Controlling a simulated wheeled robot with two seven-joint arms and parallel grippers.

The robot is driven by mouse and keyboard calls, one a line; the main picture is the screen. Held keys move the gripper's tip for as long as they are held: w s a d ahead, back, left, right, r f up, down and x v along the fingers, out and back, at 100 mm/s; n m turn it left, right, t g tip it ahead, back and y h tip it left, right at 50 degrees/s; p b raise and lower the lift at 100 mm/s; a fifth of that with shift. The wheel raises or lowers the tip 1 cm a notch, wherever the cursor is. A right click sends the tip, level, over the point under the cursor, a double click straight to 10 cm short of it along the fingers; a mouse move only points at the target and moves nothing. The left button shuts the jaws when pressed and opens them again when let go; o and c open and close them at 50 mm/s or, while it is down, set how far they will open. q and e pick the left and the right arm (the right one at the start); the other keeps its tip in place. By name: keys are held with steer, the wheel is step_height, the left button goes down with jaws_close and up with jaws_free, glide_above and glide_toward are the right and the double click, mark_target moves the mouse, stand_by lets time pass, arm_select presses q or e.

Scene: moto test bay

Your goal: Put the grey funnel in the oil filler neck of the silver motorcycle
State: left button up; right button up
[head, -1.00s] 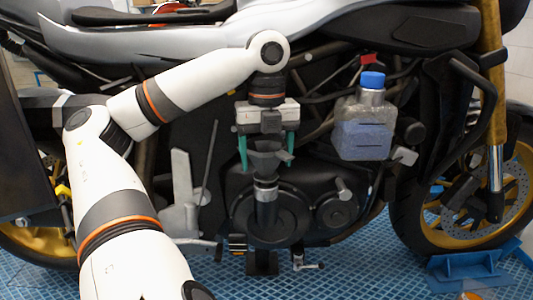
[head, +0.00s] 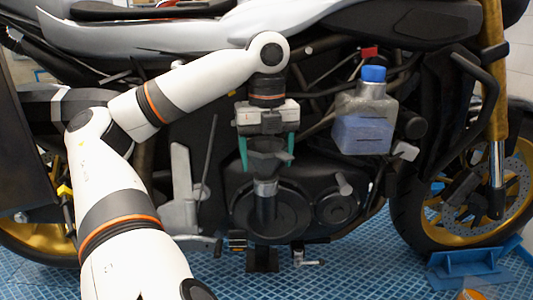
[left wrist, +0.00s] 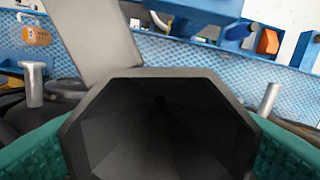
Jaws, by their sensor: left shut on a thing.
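The silver motorcycle (head: 200,32) stands side-on across the head view. My left gripper (head: 267,152) points down in front of its engine, its green fingers shut on the grey funnel (head: 266,160). In the left wrist view the funnel (left wrist: 160,125) shows as a wide dark many-sided mouth between the green fingers. The oil filler neck (head: 265,187) seems to be the silver collar straight below the funnel. The funnel's spout is not clear, so I cannot tell whether it is inside the neck or just above it. My right gripper is out of view.
A blue-capped bottle (head: 364,125) with bluish liquid is right of the funnel; its support is not visible. A grey metal bracket (head: 183,195) is left of the engine. A blue wheel chock (head: 465,268) lies by the front wheel on blue grating (head: 350,275).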

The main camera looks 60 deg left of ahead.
mark_target(267, 177)
arm_select(q)
steer(key=o, duration=1.1)
steer(key=shift+c, duration=0.2)
step_height(267, 177, up, 12)
steer(key=p, duration=0.4)
steer(key=shift+d, duration=0.1)
